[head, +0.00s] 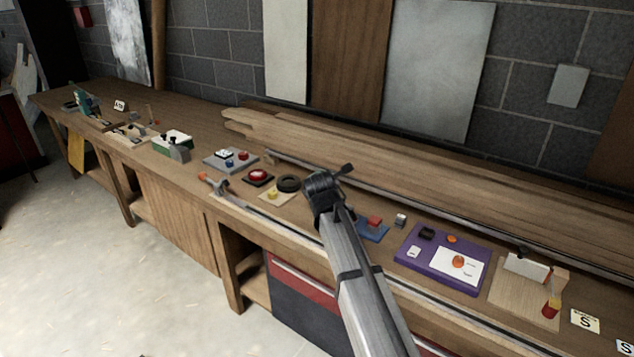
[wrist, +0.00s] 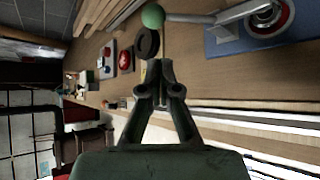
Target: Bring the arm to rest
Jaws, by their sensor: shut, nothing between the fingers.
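My gripper (wrist: 160,68) is shut in the wrist view, its two dark fingers meeting at the tips with nothing between them. In the head view my grey arm reaches up from the lower edge, and its dark end is over the middle of the wooden workbench (head: 200,120). In the wrist view the fingertips show just below a black ring (wrist: 147,43) and a green ball (wrist: 153,16) on a metal lever. Whether the fingers touch anything below cannot be told.
A red button (head: 258,175) and the black ring (head: 288,184) lie left of my arm's end. A blue base (head: 372,231), a purple board (head: 425,275) and a wooden board (head: 510,300) lie to its right. Long planks (head: 400,165) line the back. Open floor (head: 110,290) is at left.

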